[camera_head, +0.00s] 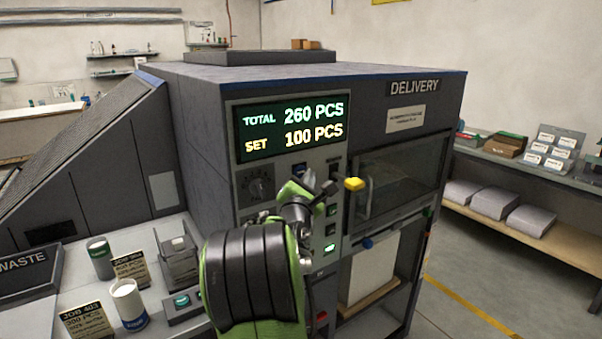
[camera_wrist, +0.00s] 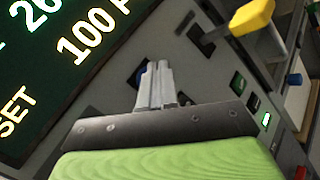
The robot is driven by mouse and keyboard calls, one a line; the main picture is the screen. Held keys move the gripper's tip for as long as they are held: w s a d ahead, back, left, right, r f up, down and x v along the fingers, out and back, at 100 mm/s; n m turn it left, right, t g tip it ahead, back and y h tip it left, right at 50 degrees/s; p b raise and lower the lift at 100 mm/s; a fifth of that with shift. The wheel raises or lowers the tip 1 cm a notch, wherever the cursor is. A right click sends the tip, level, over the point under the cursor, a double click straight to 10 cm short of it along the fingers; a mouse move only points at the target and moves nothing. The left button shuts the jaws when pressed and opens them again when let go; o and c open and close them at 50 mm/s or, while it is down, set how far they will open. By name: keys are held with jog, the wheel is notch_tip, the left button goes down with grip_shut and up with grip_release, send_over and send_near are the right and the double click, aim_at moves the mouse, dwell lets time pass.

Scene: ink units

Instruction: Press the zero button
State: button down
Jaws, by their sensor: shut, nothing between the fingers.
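The grey control panel (camera_head: 240,190) faces me below a dark display (camera_head: 290,126) reading TOTAL 260 PCS and SET 100 PCS. My gripper (camera_head: 307,180) is in front of the panel, its fingers closed together and empty. In the wrist view the fingertips (camera_wrist: 158,66) are beside and partly over a dark blue button (camera_wrist: 139,75) below the display. That button also shows in the head view (camera_head: 299,169). Any label on it is hidden or too small to read, so I cannot tell whether it is the zero button. Contact with the panel is not clear.
A yellow-handled lever (camera_head: 354,184) sticks out just right of my gripper. Dark buttons (camera_head: 331,210) and a lit green one (camera_head: 330,247) lie lower right. A round dial (camera_head: 258,186) is to the left. A blue knob (camera_head: 367,243) and red button (camera_head: 321,316) are lower.

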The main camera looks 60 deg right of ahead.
dwell(0.3)
jog(key=shift+w+d, duration=0.25)
jog(key=shift+w, duration=0.15)
jog(key=shift+w+d+p, duration=0.15)
jog(key=shift+w+p, duration=0.15)
jog(key=shift+w, duration=0.1)
dwell(0.7)
jog(key=shift+s+a, duration=0.4)
jog(key=shift+s, duration=0.35)
jog(key=shift+s+a, duration=0.35)
jog(key=shift+s, duration=0.4)
jog(key=shift+s+a, duration=0.4)
jog(key=shift+s, duration=0.35)
jog(key=shift+s+a, duration=0.35)
jog(key=shift+s, duration=0.4)
